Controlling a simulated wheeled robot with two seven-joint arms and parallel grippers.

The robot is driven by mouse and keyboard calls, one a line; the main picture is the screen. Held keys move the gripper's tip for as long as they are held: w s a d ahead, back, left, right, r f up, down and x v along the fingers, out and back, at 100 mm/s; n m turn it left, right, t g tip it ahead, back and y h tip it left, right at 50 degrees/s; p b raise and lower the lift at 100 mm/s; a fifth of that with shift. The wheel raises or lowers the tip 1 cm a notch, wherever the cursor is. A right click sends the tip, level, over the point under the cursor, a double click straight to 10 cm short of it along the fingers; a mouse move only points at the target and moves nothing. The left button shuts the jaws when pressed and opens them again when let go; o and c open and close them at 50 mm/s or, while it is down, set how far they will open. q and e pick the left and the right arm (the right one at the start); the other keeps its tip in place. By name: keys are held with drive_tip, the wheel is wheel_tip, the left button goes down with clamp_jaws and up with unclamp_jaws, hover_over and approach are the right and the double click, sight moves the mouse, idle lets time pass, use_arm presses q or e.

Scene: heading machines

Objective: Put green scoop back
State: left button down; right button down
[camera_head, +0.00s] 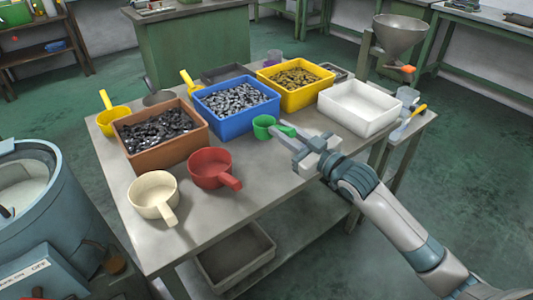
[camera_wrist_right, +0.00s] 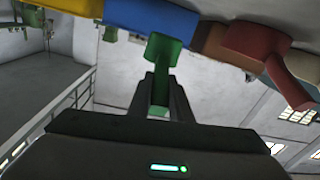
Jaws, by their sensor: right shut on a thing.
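The green scoop (camera_head: 263,127) is in front of the right front corner of the blue bin (camera_head: 224,115) in the head view. My right gripper (camera_head: 284,134) reaches in from the right and is shut on its handle. In the right wrist view the green scoop (camera_wrist_right: 162,50) points away from me, with its handle between the fingers (camera_wrist_right: 160,95). I cannot tell whether the scoop touches the table or hangs just above it. My left gripper is not in view.
The table (camera_head: 238,208) also holds a brown bin (camera_head: 170,155), a yellow bin (camera_head: 300,96) and a white bin (camera_head: 352,117). A red scoop (camera_head: 211,167) and a cream scoop (camera_head: 153,193) sit at the front. The table's front right area is bare.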

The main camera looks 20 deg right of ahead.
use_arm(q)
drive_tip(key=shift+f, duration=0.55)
use_arm(e)
drive_tip(key=a+f, duration=0.2)
drive_tip(key=a, duration=0.2)
drive_tip(key=shift+s+a+f, duration=0.15)
drive_tip(key=shift+a+f, duration=0.1)
drive_tip(key=shift+f, duration=0.15)
drive_tip(key=shift+f, duration=1.6)
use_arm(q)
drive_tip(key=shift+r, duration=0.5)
use_arm(e)
drive_tip(key=shift+f, duration=0.4)
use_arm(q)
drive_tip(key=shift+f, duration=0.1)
use_arm(e)
drive_tip(key=shift+f, duration=0.1)
drive_tip(key=c, duration=1.6)
unclamp_jaws()
